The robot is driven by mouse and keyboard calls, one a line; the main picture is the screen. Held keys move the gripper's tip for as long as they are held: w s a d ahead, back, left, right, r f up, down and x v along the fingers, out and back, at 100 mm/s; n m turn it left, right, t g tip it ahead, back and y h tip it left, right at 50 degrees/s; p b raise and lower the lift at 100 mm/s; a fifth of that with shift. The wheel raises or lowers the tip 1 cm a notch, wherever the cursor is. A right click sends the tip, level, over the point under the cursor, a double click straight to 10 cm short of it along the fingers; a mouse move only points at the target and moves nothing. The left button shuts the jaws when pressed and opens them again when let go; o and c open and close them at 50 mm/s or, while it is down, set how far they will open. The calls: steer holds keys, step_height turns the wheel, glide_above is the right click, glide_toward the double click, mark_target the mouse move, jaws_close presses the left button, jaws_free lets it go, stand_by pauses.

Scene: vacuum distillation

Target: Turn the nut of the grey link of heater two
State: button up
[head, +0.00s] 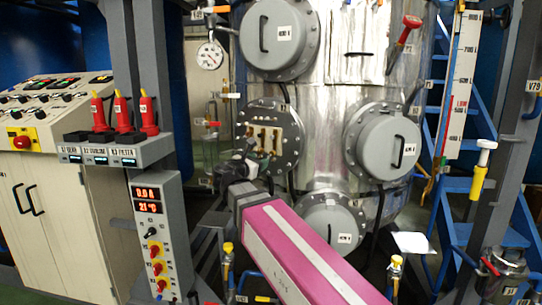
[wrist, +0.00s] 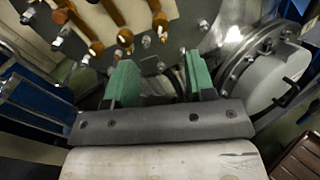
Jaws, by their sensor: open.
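The uncovered heater flange (head: 287,113) on the vessel shows a terminal plate with brass-coloured links and several nuts. I cannot tell which link is the grey one. My gripper (wrist: 160,80) has two green fingers spread apart, with nothing seen between them. They point at the lower part of the plate. In the head view my gripper (head: 248,164) is just below and left of the terminals, partly covering the flange.
Grey closed heater covers stand above (head: 279,38), right (head: 387,146) and below (head: 331,225) the open flange. The right cover also shows in the wrist view (wrist: 272,75).

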mark_target(271, 155)
steer(key=x, duration=0.9)
steer(key=shift+w+d+f, duration=0.1)
steer(key=shift+w+d, duration=0.15)
steer(key=shift+w, duration=0.05)
steer(key=c, duration=0.9)
